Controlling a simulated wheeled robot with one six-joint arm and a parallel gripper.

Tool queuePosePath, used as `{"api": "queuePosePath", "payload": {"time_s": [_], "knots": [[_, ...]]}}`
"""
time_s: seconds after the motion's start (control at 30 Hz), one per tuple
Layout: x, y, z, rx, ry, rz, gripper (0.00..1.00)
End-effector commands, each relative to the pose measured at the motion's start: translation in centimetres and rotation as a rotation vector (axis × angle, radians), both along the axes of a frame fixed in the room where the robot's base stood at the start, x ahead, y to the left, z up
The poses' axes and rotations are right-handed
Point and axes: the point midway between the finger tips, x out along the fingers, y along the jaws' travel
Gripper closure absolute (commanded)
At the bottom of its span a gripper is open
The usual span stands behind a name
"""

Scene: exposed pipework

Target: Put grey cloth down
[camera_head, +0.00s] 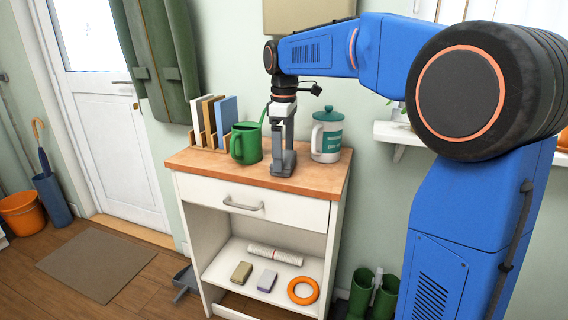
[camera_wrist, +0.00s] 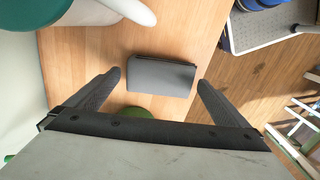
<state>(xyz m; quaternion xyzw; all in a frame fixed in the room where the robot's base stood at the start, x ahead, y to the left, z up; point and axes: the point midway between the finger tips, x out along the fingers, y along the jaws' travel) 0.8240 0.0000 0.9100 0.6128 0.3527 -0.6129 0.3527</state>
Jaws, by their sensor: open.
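The grey cloth (camera_wrist: 160,76) looks like a flat folded rectangle with a dark far edge. It lies on the wooden top (camera_wrist: 95,50) of the cabinet. In the wrist view, my gripper (camera_wrist: 158,80) is open, with one fingertip on either side of the cloth and a gap at each side. The cloth is not held. In the head view, my gripper (camera_head: 284,160) reaches down to the cabinet top (camera_head: 311,178), between the green jug and the white canister. There the cloth is hard to tell apart from my grey fingers.
The green jug (camera_head: 246,144) stands close left of my gripper, and the white canister (camera_head: 326,136) with a teal lid close right. A rack of upright boards (camera_head: 213,122) is at the back left. The shelf below holds a sponge (camera_head: 242,272) and an orange ring (camera_head: 303,291).

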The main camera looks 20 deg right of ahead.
Motion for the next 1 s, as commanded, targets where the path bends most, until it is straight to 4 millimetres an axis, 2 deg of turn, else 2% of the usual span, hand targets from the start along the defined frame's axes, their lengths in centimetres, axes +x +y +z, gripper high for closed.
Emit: {"api": "queuePosePath", "payload": {"time_s": [0.1,0.2,0.43,0.47,0.6,0.67,0.7,0.87,1.0], "knots": [[0.0,0.0,-1.4,0.000,0.001,0.000,0.00],[0.0,0.0,-2.0,0.001,0.001,0.000,0.00],[0.0,0.0,-2.1,0.000,0.000,0.000,0.00],[0.0,0.0,-2.1,0.000,0.000,0.000,0.02],[0.0,0.0,-2.1,0.000,0.000,0.000,0.36],[0.0,0.0,-2.1,0.000,0.000,0.000,0.37],[0.0,0.0,-2.1,0.000,0.000,0.000,0.41],[0.0,0.0,-2.1,0.000,0.000,0.000,0.41],[0.0,0.0,-1.3,0.000,-0.001,0.000,0.41]]}}
